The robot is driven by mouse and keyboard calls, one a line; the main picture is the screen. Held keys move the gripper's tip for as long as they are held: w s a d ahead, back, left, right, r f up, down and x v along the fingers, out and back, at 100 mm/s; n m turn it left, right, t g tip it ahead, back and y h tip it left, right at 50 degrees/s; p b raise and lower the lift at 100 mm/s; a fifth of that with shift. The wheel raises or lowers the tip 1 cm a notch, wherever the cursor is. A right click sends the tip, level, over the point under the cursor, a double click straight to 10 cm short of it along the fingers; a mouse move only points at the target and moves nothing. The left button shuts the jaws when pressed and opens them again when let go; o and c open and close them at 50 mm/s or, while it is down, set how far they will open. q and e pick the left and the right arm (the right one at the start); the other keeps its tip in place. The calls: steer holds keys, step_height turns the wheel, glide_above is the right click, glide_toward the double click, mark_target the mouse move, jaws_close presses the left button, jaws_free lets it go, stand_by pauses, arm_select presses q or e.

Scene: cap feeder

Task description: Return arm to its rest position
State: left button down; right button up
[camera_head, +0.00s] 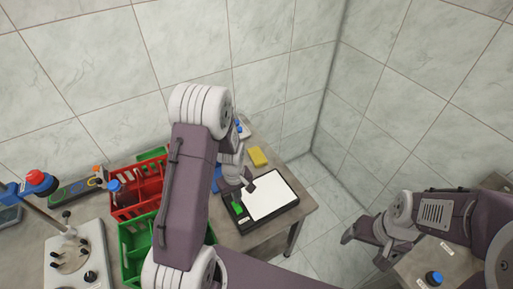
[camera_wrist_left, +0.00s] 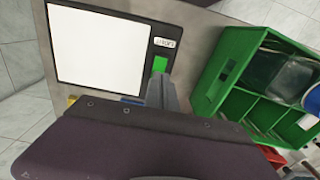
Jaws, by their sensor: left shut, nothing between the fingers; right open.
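My left arm reaches across the middle of the head view. Its gripper (camera_head: 246,187) is over the left part of a black device with a white panel (camera_head: 270,197). In the left wrist view my shut, empty left gripper (camera_wrist_left: 161,82) points at a green patch (camera_wrist_left: 160,64) beside the white panel (camera_wrist_left: 100,48). I cannot tell whether the fingertips touch it. My right gripper (camera_head: 366,250) is open and empty at the lower right, clear of the table with the device.
A red crate (camera_head: 128,211) and a green crate (camera_head: 131,235) stand left of my left arm. The green crate also shows in the left wrist view (camera_wrist_left: 232,65). A yellow block (camera_head: 257,156) lies behind the device. A blue-capped item (camera_head: 433,278) stands beneath my right arm.

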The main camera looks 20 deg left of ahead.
arm_select(q)
steer(key=w+d+r+m+t+b, duration=0.15)
steer(key=d+r, duration=0.25)
steer(key=r, duration=0.5)
steer(key=s+r+m, duration=0.1)
steer(key=s+m, duration=0.7)
steer(key=s, duration=0.1)
steer(key=shift+s+d+r, duration=0.35)
steer(key=shift+s+d, duration=0.05)
steer(key=shift+d, duration=0.05)
steer(key=shift+s, duration=0.15)
